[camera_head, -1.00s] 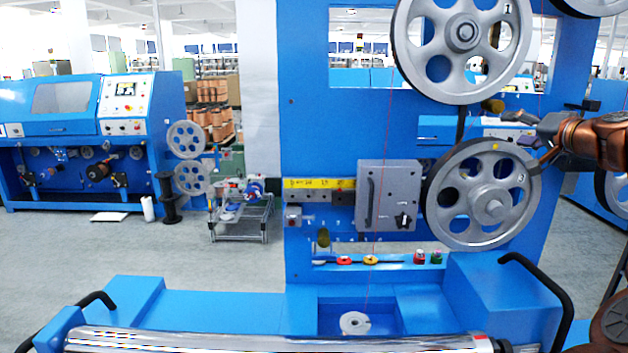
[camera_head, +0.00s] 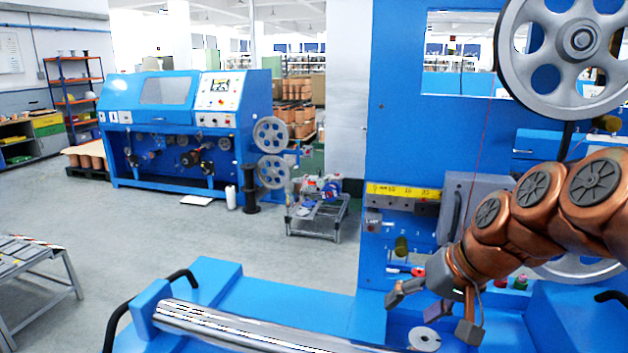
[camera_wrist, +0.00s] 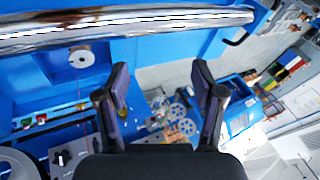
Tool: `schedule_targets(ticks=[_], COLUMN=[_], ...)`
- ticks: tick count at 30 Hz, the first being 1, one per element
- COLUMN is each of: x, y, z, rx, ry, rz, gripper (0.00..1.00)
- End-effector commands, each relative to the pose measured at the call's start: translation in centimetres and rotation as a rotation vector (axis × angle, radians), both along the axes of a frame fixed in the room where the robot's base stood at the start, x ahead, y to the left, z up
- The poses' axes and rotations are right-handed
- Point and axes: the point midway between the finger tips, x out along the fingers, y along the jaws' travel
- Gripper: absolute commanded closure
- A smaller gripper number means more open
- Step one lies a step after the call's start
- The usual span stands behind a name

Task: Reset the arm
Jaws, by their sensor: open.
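My gripper (camera_head: 430,318) is open and empty. In the head view it hangs at the end of my copper-coloured arm, in front of the blue machine's panel (camera_head: 398,130), its fingers pointing down and left. In the wrist view my gripper (camera_wrist: 160,72) shows two dark fingers spread apart with nothing between them. The upper grey pulley (camera_head: 582,40) is on the machine, above my arm. The lower grey pulley (camera_head: 575,269) is mostly hidden behind my arm. A red wire (camera_head: 483,130) runs down the panel.
A chrome roller (camera_head: 240,328) lies across the machine's front, with a small grey disc (camera_head: 424,338) behind it; both appear in the wrist view. A black handle (camera_head: 150,298) rises at left. Another blue machine (camera_head: 180,110) stands farther back. Open grey floor lies at left.

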Motion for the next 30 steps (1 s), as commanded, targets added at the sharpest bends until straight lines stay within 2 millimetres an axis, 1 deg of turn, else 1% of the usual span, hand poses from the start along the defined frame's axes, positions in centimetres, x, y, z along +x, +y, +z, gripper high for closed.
schedule_targets(ticks=[1,4,7,9,12,15,18,20,30], x=[-2.4,-7.3,-12.3,-15.5,-19.4,-22.0,-23.4,-23.8,-23.9], y=[0.9,1.8,1.6,1.1,0.0,-0.8,-1.4,-1.6,-1.6], z=[-1.5,-4.6,-7.3,-9.0,-10.7,-11.8,-12.4,-12.5,-12.6], rx=[-0.039,-0.12,-0.207,-0.263,-0.332,-0.382,-0.409,-0.417,-0.418], ry=[0.05,0.155,0.257,0.324,0.398,0.45,0.478,0.485,0.488], rz=[0.028,0.069,0.1,0.115,0.126,0.128,0.128,0.128,0.128], gripper=[0.32,0.32,0.32,0.32,0.32,0.32,0.32,0.32,0.32])
